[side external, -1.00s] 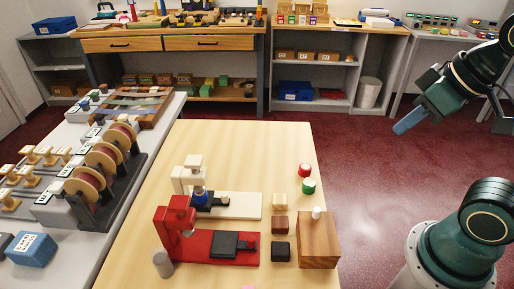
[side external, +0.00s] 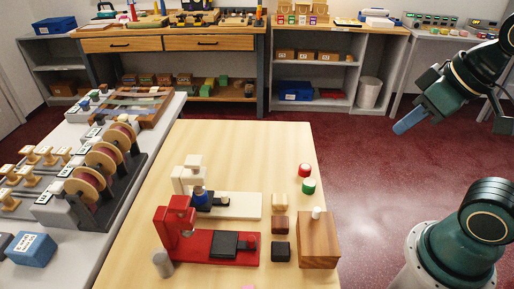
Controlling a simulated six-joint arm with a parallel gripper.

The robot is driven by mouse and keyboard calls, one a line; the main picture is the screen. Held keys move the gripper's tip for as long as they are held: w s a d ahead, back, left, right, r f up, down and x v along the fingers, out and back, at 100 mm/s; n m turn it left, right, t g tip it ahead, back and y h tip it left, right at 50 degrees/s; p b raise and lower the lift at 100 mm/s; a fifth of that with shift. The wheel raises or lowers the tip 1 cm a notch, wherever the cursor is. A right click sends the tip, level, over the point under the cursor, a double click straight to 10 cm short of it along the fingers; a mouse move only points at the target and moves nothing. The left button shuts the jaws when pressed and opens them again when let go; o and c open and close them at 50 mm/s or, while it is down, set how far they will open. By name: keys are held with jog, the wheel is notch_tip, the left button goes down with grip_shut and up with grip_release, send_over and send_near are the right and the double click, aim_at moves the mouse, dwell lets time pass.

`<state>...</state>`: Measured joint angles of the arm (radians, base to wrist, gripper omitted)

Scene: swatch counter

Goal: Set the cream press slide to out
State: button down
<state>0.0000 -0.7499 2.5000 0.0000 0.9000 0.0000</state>
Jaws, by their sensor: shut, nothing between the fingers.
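The cream press (side external: 238,206) stands on the light wooden table behind the red press. Its upright and head are at the left end, and its flat base runs to the right. A dark slide (side external: 210,199) lies on that base near the head, with a blue piece (side external: 199,195) above its left end. The red press partly hides the cream press's lower left. My gripper (side external: 400,128) is high at the upper right, well away from the presses and right of the table. Its blue-grey fingertips are together and hold nothing.
The red press (side external: 215,260) stands in front with its dark slide (side external: 223,244). Small cream, brown and black blocks (side external: 280,252) sit right of the presses. A wooden box (side external: 319,245) with a white knob, red and green round pieces (side external: 309,186), and a grey cylinder (side external: 163,263) stand nearby.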

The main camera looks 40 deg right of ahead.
jog(key=c, duration=1.6)
grip_release()
jog(key=shift+o, duration=1.4)
jog(key=shift+w+a+r, duration=0.1)
jog(key=shift+w, duration=0.1)
jog(key=w+a+n+g+y, duration=0.1)
jog(key=w+a+n, duration=0.15)
jog(key=w, duration=0.35)
jog(key=w+a+f+n+g, duration=0.1)
jog(key=w+a+n, duration=0.1)
jog(key=w+n, duration=0.25)
jog(key=w+a+n+g+y, duration=0.1)
jog(key=w+a+n, duration=0.1)
jog(key=w, duration=0.5)
jog(key=w+a+f+n+g+y, duration=0.1)
jog(key=w+a+f+n, duration=0.2)
jog(key=w+f, duration=0.3)
jog(key=w+a+f+n+g+y, duration=0.1)
jog(key=w+a+f+n, duration=0.2)
jog(key=w+f+n, duration=0.3)
notch_tip(320, 180, down, 3)
jog(key=shift+w+a+r+g+y, duration=0.15)
jog(key=shift+w+a+g+y, duration=0.15)
jog(key=shift+w, duration=0.2)
